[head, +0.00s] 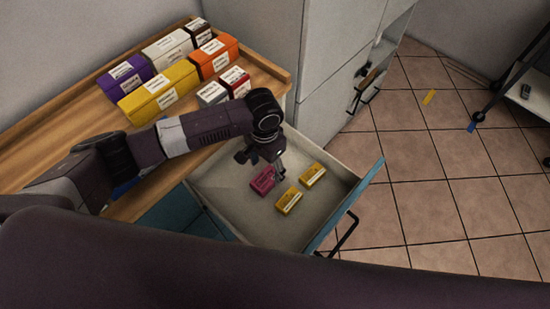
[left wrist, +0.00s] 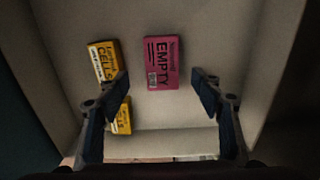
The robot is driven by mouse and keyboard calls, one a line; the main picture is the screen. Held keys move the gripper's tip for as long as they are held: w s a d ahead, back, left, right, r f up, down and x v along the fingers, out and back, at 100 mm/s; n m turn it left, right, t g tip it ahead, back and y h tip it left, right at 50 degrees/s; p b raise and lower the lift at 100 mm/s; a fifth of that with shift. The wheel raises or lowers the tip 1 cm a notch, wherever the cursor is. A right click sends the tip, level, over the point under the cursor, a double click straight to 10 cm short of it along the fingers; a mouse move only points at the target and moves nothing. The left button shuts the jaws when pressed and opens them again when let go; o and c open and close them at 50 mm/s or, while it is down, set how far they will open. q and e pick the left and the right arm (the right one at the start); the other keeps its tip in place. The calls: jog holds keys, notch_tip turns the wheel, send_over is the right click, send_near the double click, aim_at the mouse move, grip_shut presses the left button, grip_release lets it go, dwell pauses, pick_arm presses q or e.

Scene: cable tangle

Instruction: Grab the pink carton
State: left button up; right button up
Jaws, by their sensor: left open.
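The pink carton (head: 262,181) lies flat in an open drawer (head: 232,212), to the left of two yellow cartons in the head view. In the left wrist view the pink carton (left wrist: 161,63) shows the word EMPTY and lies ahead of the fingertips, roughly centred between them. My left gripper (head: 278,172) is over the drawer, pointing down, next to the pink carton. In the left wrist view its two fingers (left wrist: 160,92) are apart with nothing between them. My right gripper is not in view.
Two yellow cartons (head: 289,201) (head: 312,175) lie in the drawer; in the left wrist view one (left wrist: 104,62) is left of the pink carton. The drawer walls surround them. Several coloured boxes (head: 160,92) stand on the wooden top (head: 88,115). Tiled floor (head: 420,190) is right.

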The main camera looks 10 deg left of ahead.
aim_at(266, 178)
pick_arm(q)
jog(key=shift+w+f, duration=0.1)
jog(key=shift+w, duration=0.1)
jog(key=shift+f, duration=0.25)
jog(key=f, duration=0.2)
jog(key=shift+s+a+f, duration=0.15)
jog(key=shift+s+f, duration=0.15)
jog(key=shift+s, duration=0.05)
notch_tip(266, 178, down, 3)
jog(key=shift+w+r, duration=0.1)
jog(key=shift+r, duration=0.05)
jog(key=shift+a+f, duration=0.1)
jog(key=shift+f, duration=0.6)
jog(key=c, duration=0.9)
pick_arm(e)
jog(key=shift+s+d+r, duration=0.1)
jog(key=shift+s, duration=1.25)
